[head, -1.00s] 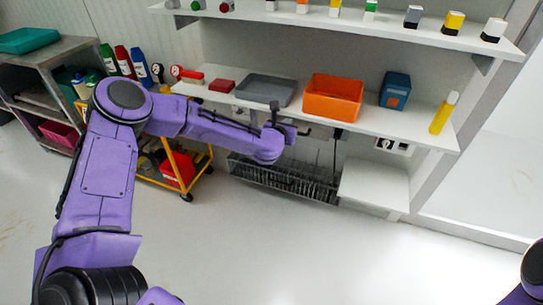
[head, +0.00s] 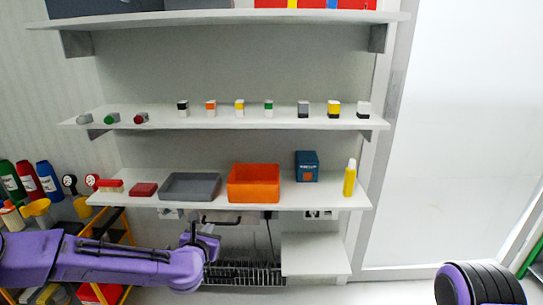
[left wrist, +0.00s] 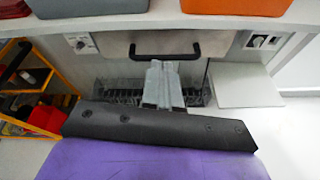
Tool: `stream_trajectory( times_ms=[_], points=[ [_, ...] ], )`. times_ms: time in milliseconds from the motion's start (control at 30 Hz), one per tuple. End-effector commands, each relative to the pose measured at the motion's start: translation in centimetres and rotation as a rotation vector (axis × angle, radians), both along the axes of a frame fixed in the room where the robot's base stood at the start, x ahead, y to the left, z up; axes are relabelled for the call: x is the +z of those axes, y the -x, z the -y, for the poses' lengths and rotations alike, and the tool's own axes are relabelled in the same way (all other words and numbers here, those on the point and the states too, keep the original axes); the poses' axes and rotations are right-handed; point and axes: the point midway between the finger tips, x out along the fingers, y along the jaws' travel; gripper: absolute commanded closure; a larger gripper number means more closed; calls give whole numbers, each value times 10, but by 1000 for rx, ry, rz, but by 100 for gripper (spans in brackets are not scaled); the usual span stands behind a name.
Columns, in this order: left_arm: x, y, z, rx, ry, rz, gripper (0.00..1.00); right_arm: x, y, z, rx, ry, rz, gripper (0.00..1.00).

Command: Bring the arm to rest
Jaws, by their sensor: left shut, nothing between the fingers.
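My left arm comes in from the lower left of the head view, purple and stretched out below the lowest long shelf. My left gripper (head: 207,233) is at its end, small and partly hidden by the wrist. In the left wrist view, the grey fingers of the left gripper (left wrist: 163,82) are together with nothing between them. They point toward a black bar handle (left wrist: 165,48) under the shelf; I cannot tell whether they touch it. My right gripper is not in view; only a purple and black part of my right arm shows at the lower right.
The lowest long shelf (head: 330,201) carries an orange bin (head: 254,184), a grey tray (head: 190,187), a blue box (head: 307,166) and a yellow bottle (head: 350,178). A dark wire rack (head: 245,273) is beneath. A yellow cart (left wrist: 22,90) stands at left. A low white ledge (head: 315,254) is at right.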

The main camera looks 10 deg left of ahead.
Motion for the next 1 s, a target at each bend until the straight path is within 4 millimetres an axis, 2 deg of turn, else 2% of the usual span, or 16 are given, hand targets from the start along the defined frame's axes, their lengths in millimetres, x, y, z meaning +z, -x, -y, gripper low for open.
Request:
stream_trajectory(
  times_ms=[67,167,200,267,300,367,400,500,600,700,733,1000],
  points=[
    [-14,12,4,-83,-231,-57,100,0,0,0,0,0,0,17],
    [-63,57,21,-311,-659,-216,100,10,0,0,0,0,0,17],
    [-87,84,27,-434,-841,-294,100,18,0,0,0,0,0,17],
    [-120,128,31,-623,-1078,-400,100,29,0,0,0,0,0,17],
    [-139,159,29,-755,-1222,-463,100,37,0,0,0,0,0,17],
    [-161,209,22,-959,-1413,-555,100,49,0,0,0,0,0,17],
    [-171,243,14,-1098,-1523,-608,100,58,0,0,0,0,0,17],
    [-180,322,-15,-1406,-1721,-726,100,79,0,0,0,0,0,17],
    [-174,377,-43,-1600,-1798,-819,100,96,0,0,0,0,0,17],
    [-165,408,-61,-1711,-1836,-868,100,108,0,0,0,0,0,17],
    [-163,412,-63,-1732,-1844,-871,100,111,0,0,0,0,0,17],
    [-166,417,-62,-1751,-1840,-870,100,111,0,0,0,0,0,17]
  ],
)
